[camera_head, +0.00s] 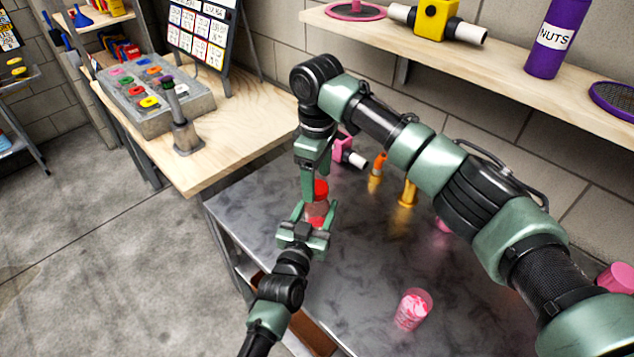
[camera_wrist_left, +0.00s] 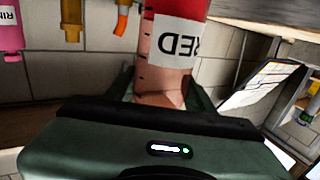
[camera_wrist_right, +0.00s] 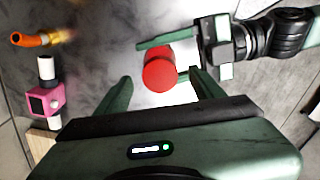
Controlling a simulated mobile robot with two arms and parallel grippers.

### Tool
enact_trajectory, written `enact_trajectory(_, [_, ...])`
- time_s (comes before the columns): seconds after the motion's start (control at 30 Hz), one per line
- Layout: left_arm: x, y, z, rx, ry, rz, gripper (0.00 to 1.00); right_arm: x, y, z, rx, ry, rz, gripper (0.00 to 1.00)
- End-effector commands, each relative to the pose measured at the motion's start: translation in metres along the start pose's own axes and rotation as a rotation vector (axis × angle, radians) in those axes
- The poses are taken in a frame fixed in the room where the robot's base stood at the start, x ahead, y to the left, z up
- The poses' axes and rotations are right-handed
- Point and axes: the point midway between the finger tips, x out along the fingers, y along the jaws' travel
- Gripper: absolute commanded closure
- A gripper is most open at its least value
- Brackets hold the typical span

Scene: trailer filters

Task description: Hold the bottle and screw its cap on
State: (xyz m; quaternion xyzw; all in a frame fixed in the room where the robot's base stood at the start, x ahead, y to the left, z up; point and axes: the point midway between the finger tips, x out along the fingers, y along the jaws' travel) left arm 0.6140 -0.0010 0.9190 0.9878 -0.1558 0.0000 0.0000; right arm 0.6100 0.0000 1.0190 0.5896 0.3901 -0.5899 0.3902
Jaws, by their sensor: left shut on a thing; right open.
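The bottle (camera_head: 316,214) is clear with red in it and stands roughly upright over the grey metal table. Its white label reading RED shows in the left wrist view (camera_wrist_left: 173,42). My left gripper (camera_head: 314,222) is shut on the bottle from the near side. The red cap (camera_head: 321,187) is at the bottle's top, and its round top faces the right wrist view (camera_wrist_right: 159,75). I cannot tell whether it is seated on the thread. My right gripper (camera_head: 316,178) is open, pointing down over the cap, with its fingers apart on either side in the right wrist view.
A cup with pink contents (camera_head: 412,309) stands on the metal table (camera_head: 350,285). Gold and orange spouts (camera_head: 405,195) and a pink-and-white device (camera_head: 347,151) are behind the bottle. A wooden bench (camera_head: 240,130) is at the left. A wall shelf (camera_head: 480,55) is above.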

Motion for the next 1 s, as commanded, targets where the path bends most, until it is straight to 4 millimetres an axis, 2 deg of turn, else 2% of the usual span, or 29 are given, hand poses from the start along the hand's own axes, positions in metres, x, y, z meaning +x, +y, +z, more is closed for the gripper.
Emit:
enact_trajectory(0.2, [0.0,0.0,0.001,0.0,-0.001,0.0,1.0,-0.049,0.0,-0.001,0.0,0.003,0.003,0.32])
enact_trajectory(0.4, [0.0,0.0,0.001,0.0,-0.001,0.0,1.0,-0.084,0.0,-0.001,0.0,0.001,0.001,0.32])
enact_trajectory(0.6, [0.0,0.0,0.001,0.0,-0.001,0.0,1.0,-0.1,0.0,0.0,-0.001,0.0,0.0,0.32])
enact_trajectory(0.87, [0.0,0.0,0.001,0.0,-0.001,0.0,1.0,-0.101,0.0,0.0,-0.001,0.0,0.0,0.32])
enact_trajectory(0.9, [0.0,0.0,0.001,0.0,-0.001,0.0,0.44,-0.101,0.0,0.0,-0.001,0.0,0.0,0.32])
enact_trajectory(1.0, [0.0,0.0,0.001,0.0,-0.001,0.0,0.21,-0.101,0.0,0.0,-0.001,0.0,0.0,0.32])
